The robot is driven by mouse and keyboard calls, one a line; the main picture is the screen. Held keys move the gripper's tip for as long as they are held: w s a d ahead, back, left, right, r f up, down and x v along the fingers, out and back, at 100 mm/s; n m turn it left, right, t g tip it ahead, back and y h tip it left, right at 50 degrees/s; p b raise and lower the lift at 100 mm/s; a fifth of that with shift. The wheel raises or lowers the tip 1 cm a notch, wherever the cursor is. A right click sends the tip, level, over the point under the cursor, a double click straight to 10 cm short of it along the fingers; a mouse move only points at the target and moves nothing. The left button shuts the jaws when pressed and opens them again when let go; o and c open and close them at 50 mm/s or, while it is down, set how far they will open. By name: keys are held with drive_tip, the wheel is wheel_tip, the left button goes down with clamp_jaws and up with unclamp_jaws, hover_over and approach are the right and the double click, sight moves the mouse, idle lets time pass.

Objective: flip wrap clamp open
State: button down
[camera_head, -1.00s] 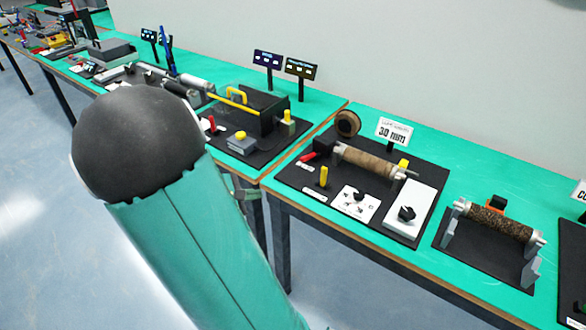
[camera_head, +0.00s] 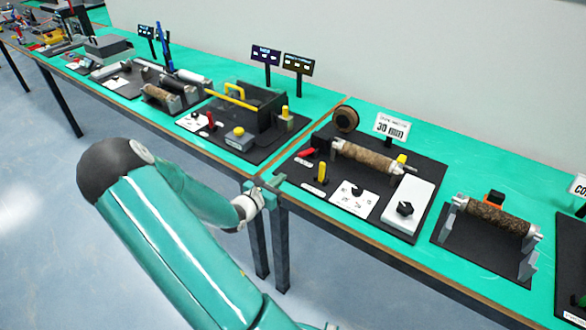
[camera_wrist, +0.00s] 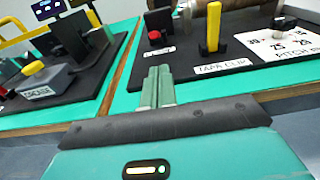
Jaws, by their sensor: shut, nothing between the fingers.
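The taped-roll station on the right-hand table has a black base board (camera_head: 292,177). At its front left are a red-handled lever (camera_head: 305,153) and an upright yellow lever (camera_head: 321,173). Both also show in the wrist view, the red one (camera_wrist: 154,37) nearly straight ahead and the yellow one (camera_wrist: 209,28) to its right, behind a label that seems to read "TAPE CLIP". I cannot tell which part is the wrap clamp. My gripper (camera_head: 270,186) is shut and empty at the table's front edge, apart from both levers. Its fingers (camera_wrist: 158,88) lie side by side.
A wrapped roll (camera_head: 363,158), a dial plate (camera_head: 353,200) and a white box with a black knob (camera_head: 405,208) fill the same board. The neighbouring board with a yellow bar (camera_head: 230,96) lies left. Another roll stand (camera_head: 490,220) is right.

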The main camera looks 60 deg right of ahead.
sight(296, 171)
drive_tip(key=d, duration=0.3)
drive_tip(key=s+d, duration=0.1)
drive_tip(key=d, duration=0.2)
drive_tip(key=d+f, duration=0.1)
drive_tip(key=d, duration=0.2)
drive_tip(key=shift+s+d, duration=0.25)
drive_tip(key=shift+d, duration=0.1)
